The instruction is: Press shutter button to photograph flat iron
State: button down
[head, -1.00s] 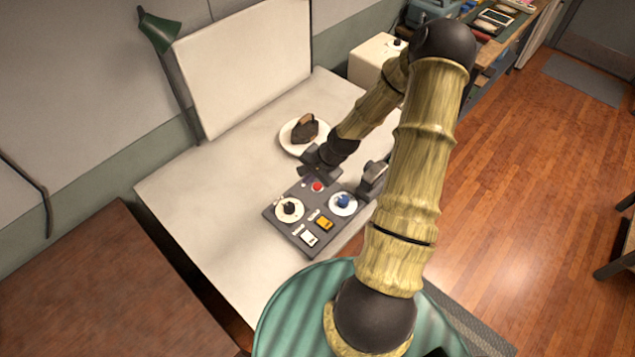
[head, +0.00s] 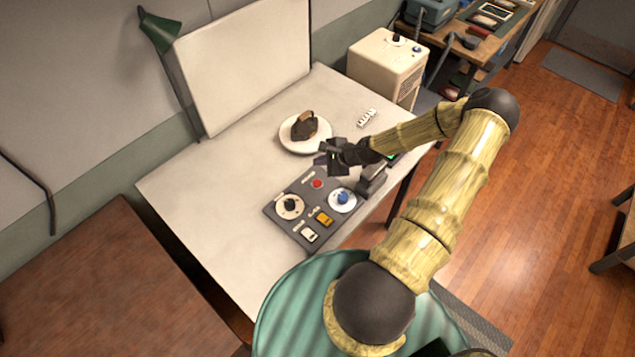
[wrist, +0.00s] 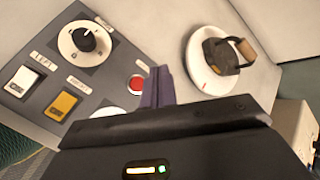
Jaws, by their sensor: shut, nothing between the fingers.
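The dark flat iron (head: 305,125) with a brown handle sits on a white round plate (head: 288,142) on the pale table. Both also show in the wrist view, the iron (wrist: 219,58) at upper right. A grey control panel (head: 277,213) lies nearer me. Its red button (head: 317,183) is uncovered; it also shows in the wrist view (wrist: 137,84), with a label too small to read. My gripper (head: 326,160) is shut and empty, between the plate and the panel. In the wrist view its fingertips (wrist: 157,82) appear just right of the red button; I cannot tell their height.
The panel also has a black knob (head: 290,205), a blue knob (head: 343,197), a yellow switch (head: 324,218) and a white switch (head: 310,235). A white board (head: 250,65) and green lamp (head: 158,30) stand behind.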

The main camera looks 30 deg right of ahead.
jog(key=b, duration=0.5)
send_over(320, 184)
notch_tip(320, 184, down, 7)
jog(key=shift+w+f, duration=0.1)
jog(key=shift+f+b, duration=0.3)
jog(key=shift+f, duration=0.2)
jog(key=shift+f, duration=0.1)
dwell(1.2)
jog(key=shift+d+f, duration=0.1)
jog(key=shift+f, duration=0.2)
jog(key=shift+f+b, duration=0.45)
jog(key=shift+b, duration=0.1)
dwell(0.9)
jog(key=shift+r+p, duration=0.65)
jog(key=shift+r, duration=0.25)
